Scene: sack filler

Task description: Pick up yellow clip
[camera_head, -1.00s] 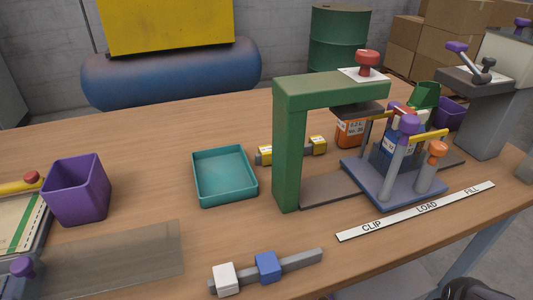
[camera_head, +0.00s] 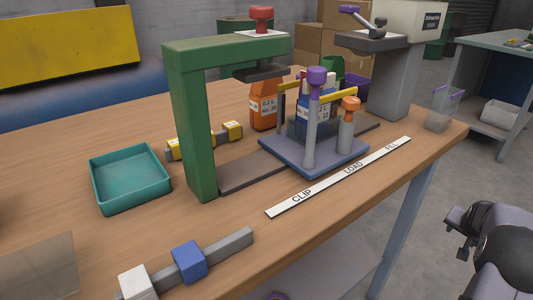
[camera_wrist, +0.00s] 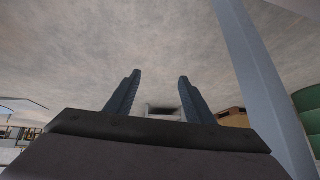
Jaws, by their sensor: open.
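The left yellow clip (camera_head: 177,149) is partly hidden by the frame's upright, and the right yellow clip (camera_head: 232,131) shows just to the right of the upright. My gripper (camera_wrist: 159,76) is open in the wrist view, with its two dark fingers apart and nothing between them. It points away from the clips, toward a plain grey surface. A dark part of my arm shows at the lower right of the head view, off the table.
The green press frame (camera_head: 192,125) stands in front of the yellow clips. A teal tray (camera_head: 130,200) lies to their left. A blue clip (camera_head: 189,262) and a white clip (camera_head: 137,283) sit on a front rail. A blue fixture (camera_head: 285,158) holding a bag stands to the right.

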